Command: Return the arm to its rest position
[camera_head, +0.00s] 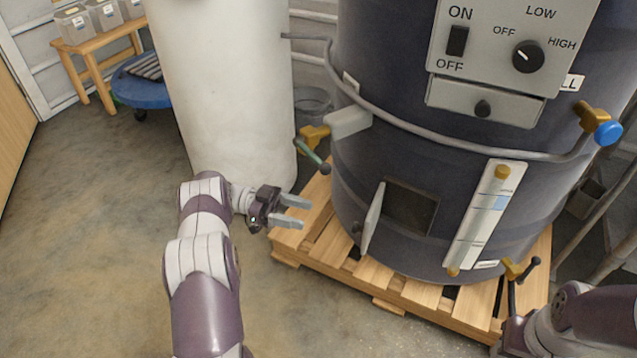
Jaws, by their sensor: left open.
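My left gripper (292,212) is open and empty. Its two grey fingers point right, in front of the white column and over the left edge of the wooden pallet. My left arm comes up from the bottom of the view. My right arm shows at the lower right corner; its gripper cannot be made out. The dark hopper drum (400,160) stands on the pallet. A small hatch door (373,218) on it stands open beside a dark square opening (410,204). A green-handled valve (313,150) is above my left gripper, apart from it.
The wooden pallet (390,289) juts out under the drum. A white column (228,90) stands behind my left arm. A control panel (505,45) with a switch and a dial is on the drum. A wooden bench (95,62) is at the upper left. The floor at left is clear.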

